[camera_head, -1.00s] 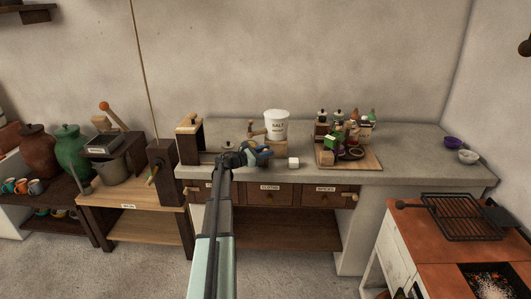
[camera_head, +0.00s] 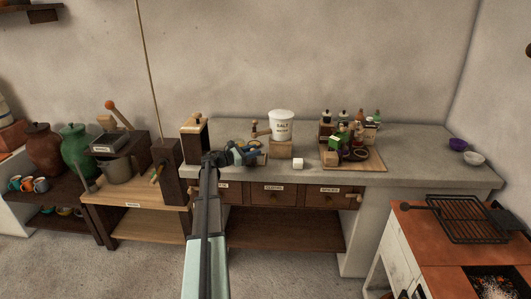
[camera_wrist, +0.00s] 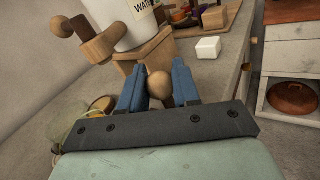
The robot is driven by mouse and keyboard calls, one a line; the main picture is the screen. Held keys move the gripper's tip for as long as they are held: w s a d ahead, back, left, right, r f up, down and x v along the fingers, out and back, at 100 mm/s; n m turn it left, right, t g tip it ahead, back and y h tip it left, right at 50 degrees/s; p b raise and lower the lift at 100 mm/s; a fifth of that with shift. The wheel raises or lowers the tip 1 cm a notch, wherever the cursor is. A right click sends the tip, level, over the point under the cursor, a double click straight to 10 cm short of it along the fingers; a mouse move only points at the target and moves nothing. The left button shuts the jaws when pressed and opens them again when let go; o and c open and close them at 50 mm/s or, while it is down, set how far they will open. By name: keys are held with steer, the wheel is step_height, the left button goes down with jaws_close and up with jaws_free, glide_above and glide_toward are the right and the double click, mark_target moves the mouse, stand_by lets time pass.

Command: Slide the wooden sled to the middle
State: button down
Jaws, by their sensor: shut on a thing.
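A light wooden block, which looks like the sled (camera_head: 280,150), sits on the grey counter below the white salt water bucket (camera_head: 281,124). The block (camera_wrist: 147,52) also shows in the wrist view, just beyond my fingers; the bucket's base is at or behind it. My gripper (camera_head: 254,154) is low over the counter, left of the block. In the wrist view my gripper (camera_wrist: 158,88) has its two blue fingers on either side of a round wooden knob (camera_wrist: 158,85) and is shut on it. How the knob joins the block is hidden.
A wooden tap or peg (camera_head: 262,131) is left of the bucket. A small white cube (camera_head: 298,162) lies right of the block. A board with bottles and jars (camera_head: 372,163) is farther right.

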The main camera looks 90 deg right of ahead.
steer(key=w, duration=0.5)
steer(key=shift+w, duration=0.25)
steer(key=c, duration=0.9)
jaws_free()
steer(key=shift+o, duration=0.2)
steer(key=v, duration=1.3)
steer(key=shift+w+a, duration=0.25)
steer(key=shift+w, duration=0.1)
